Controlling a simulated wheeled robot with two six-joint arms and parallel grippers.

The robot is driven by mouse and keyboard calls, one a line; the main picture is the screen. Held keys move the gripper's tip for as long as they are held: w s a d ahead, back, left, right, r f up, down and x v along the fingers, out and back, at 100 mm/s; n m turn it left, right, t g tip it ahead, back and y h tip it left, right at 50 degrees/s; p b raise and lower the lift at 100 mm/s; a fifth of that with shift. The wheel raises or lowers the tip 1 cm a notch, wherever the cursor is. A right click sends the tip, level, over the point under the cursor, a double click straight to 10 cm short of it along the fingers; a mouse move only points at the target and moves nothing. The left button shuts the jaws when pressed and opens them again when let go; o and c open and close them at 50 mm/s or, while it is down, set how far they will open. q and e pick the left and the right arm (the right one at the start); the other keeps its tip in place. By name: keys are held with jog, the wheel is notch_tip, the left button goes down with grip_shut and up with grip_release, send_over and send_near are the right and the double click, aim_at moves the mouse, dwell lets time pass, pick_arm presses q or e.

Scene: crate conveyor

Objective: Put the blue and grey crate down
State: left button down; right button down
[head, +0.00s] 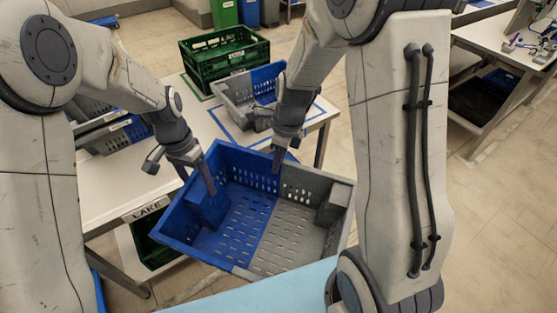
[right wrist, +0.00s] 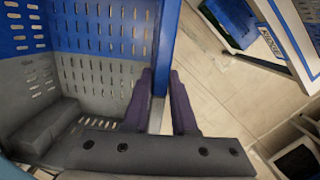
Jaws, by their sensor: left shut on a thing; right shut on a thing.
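The blue and grey crate (head: 262,225) is empty, its left part blue and its right part grey. It hangs in front of the white table, its open top facing up. My left gripper (head: 208,180) is shut on its blue wall at the left. My right gripper (head: 277,160) is shut on its far wall. In the right wrist view the fingers of the right gripper (right wrist: 158,95) stand on both sides of the crate's wall (right wrist: 164,45). The crate's underside is hidden.
On the white table (head: 115,185), marked LAKE at its front, stand another blue and grey crate (head: 237,93) and, at left, more crates (head: 115,138). A green crate (head: 222,58) stands behind. A light blue surface (head: 270,292) lies in front, below the held crate.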

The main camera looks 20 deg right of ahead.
pick_arm(q)
grip_release()
jog(key=shift+r, duration=0.1)
jog(key=r, duration=0.7)
jog(key=w+a+r, duration=0.1)
jog(key=r, duration=0.2)
jog(key=shift+w+r, duration=0.1)
jog(key=shift+r, duration=0.15)
jog(key=s+d+t, duration=0.1)
jog(key=s, duration=2.3)
jog(key=shift+n, duration=0.4)
